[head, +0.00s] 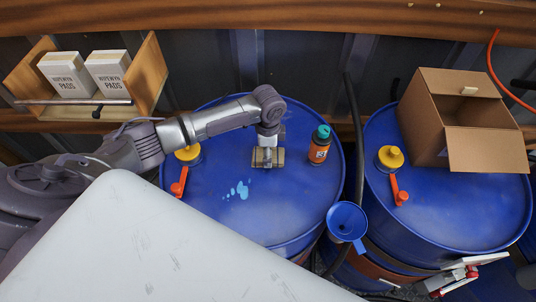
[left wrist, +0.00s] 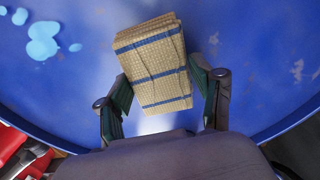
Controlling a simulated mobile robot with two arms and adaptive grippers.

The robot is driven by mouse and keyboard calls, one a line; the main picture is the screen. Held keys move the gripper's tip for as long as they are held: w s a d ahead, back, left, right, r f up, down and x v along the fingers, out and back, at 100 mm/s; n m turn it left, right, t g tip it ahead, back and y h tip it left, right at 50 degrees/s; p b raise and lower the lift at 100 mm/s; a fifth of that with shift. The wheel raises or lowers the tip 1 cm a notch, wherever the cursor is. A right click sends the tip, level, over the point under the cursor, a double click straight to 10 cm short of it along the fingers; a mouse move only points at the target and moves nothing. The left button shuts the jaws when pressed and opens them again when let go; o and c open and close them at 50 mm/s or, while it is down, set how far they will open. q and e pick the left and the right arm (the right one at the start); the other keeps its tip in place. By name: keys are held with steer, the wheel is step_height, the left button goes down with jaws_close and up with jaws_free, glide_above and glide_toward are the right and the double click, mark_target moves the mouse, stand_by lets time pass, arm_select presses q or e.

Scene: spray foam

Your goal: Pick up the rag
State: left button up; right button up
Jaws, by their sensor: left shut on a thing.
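The rag (head: 278,158) is a small folded tan cloth on top of the left blue drum (head: 285,210). In the left wrist view the rag (left wrist: 152,55) shows a woven texture and blue stripes. My left gripper (head: 266,154) points down over the rag. In the left wrist view its two green-padded fingers (left wrist: 160,85) are closed against opposite sides of the rag's near part. I cannot tell whether the rag is clear of the drum top. My right gripper is not in view.
An orange-brown bottle with a teal cap (head: 320,144) stands right of the rag. Light-blue spilled spots (head: 238,190) lie in front. A yellow cap (head: 188,153) and red nozzle (head: 179,182) are left. A blue funnel (head: 347,222) hangs between the drums. An open carton (head: 460,115) sits on the right drum.

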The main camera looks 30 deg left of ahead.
arm_select(q)
step_height(320, 180, up, 10)
steer(key=b, duration=0.2)
stand_by(0.3)
